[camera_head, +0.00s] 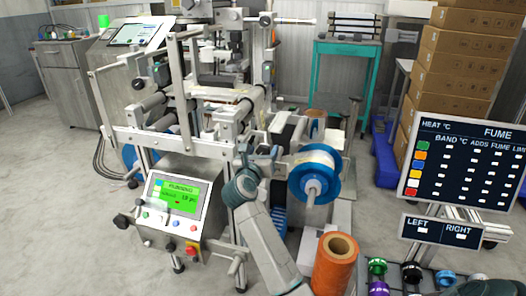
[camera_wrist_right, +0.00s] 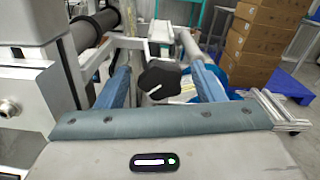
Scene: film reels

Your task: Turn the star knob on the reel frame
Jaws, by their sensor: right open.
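The black star knob (camera_wrist_right: 160,77) shows in the right wrist view, on a pale metal part of the reel frame (camera_wrist_right: 130,43). My right gripper (camera_wrist_right: 160,82) is open, with one blue-grey finger on each side of the knob. Gaps show between the knob and both fingers; how deep the knob sits between them is hard to tell. In the head view my right gripper (camera_head: 244,158) is at the frame's front, left of the blue-rimmed reel (camera_head: 328,170). I cannot make out the knob there. My left gripper is not in view.
A control box with a green screen (camera_head: 175,203) stands left of my right arm. An orange film roll (camera_head: 335,262) stands close on the arm's right. A display board (camera_head: 465,160) and stacked cartons (camera_head: 460,65) are at the right. Grey floor at left is clear.

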